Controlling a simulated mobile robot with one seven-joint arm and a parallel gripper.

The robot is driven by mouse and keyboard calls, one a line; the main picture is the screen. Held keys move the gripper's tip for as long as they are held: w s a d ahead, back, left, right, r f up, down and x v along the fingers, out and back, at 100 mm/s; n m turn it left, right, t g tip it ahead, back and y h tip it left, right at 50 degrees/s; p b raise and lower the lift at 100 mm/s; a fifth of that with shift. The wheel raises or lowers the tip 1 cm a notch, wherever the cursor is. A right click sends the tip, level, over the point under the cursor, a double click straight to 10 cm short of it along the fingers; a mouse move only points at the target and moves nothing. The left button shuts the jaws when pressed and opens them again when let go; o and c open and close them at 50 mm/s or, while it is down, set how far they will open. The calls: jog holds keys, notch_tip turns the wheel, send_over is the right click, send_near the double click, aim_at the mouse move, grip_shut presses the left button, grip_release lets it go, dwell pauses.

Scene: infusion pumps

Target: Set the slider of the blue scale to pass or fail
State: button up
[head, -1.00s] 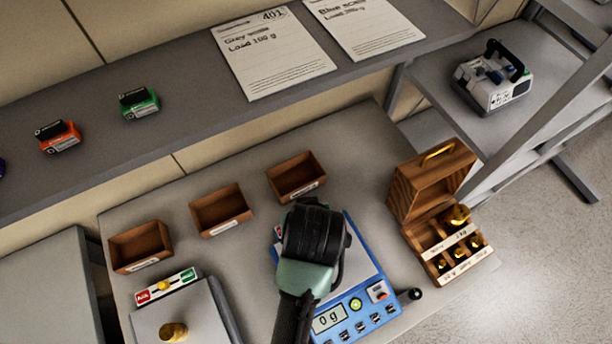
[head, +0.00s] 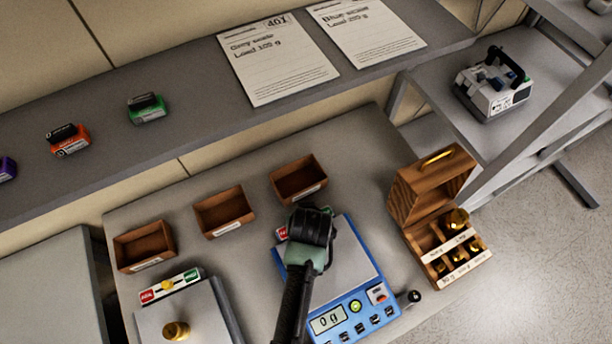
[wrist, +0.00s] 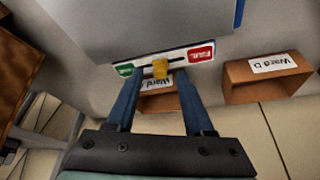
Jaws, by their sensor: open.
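The blue scale (head: 366,290) stands on the table with an empty plate and a display reading 0 g. Its slider strip (head: 281,233) is at its back edge, mostly hidden by my gripper (head: 311,228) in the head view. In the wrist view the strip has a red FAIL end (wrist: 201,53) and a green end (wrist: 125,71). The yellow slider knob (wrist: 160,68) sits around the middle of the slot. My gripper (wrist: 157,76) is open, with one finger on each side of the knob in the picture. I cannot tell whether either finger touches it.
A grey scale (head: 178,309) at the left bears a brass weight (head: 176,331). Three wooden bins (head: 222,211) stand along the back. An open wooden weight box (head: 431,200) stands to the right. Two papers (head: 277,62) lie on the shelf behind.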

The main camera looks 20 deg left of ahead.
jog(key=shift+w+f, duration=0.1)
grip_shut()
dwell(0.3)
dwell(1.2)
